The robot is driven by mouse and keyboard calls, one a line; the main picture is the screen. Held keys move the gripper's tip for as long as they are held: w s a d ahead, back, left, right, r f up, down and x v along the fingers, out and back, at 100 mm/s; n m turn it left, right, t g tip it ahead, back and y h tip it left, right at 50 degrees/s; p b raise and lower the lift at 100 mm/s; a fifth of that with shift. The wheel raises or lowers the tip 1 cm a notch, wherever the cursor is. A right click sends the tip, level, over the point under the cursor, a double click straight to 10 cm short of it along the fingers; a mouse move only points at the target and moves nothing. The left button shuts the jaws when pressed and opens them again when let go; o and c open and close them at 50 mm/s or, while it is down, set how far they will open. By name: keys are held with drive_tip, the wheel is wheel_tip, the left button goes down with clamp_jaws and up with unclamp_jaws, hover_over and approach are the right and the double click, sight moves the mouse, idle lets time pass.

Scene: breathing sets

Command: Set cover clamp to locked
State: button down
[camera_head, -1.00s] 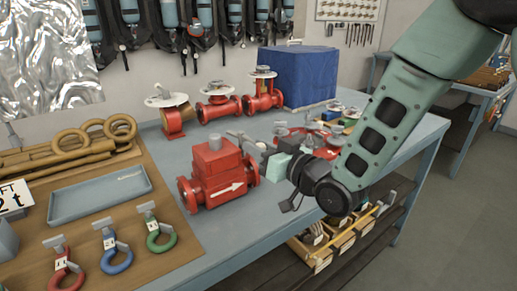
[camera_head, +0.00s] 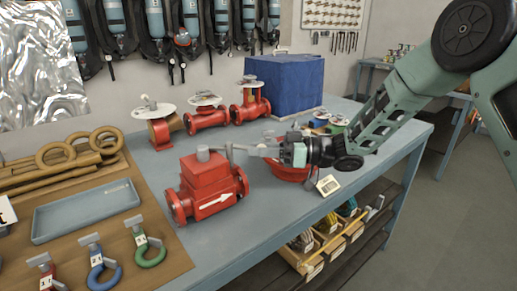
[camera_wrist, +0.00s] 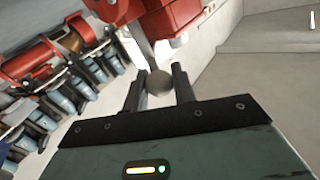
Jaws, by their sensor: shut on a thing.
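The red flanged housing (camera_head: 205,180), with a white arrow on its side, stands on the blue-grey bench. A short grey post rises from its top. A grey clamp lever (camera_head: 240,148) extends from near the post to the right, towards my gripper (camera_head: 268,151). In the wrist view, the fingers of my gripper (camera_wrist: 158,88) are on either side of a round grey knob (camera_wrist: 158,82) at the end of a grey bar by a red body. The gripper is shut on this lever end. The exact finger contact is small and partly hidden.
Three red valves with handwheels (camera_head: 206,115) and a blue box (camera_head: 284,82) stand behind. A red round container (camera_head: 290,170) lies under my arm, with a small tag (camera_head: 328,185) beside it. A tray (camera_head: 86,212) and coloured shackles are at left.

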drive_tip(key=shift+w+d+n+g, duration=0.15)
drive_tip(key=shift+w+n+g, duration=0.25)
drive_tip(key=shift+g, duration=0.1)
drive_tip(key=c, duration=1.1)
unclamp_jaws()
drive_tip(key=shift+c, duration=0.2)
drive_tip(key=s+d+b, duration=0.1)
drive_tip(key=d+b, duration=0.2)
drive_tip(key=d, duration=1.4)
drive_tip(key=shift+s+d+b, duration=0.15)
drive_tip(key=shift+s+b, duration=0.05)
drive_tip(key=shift+b, duration=0.1)
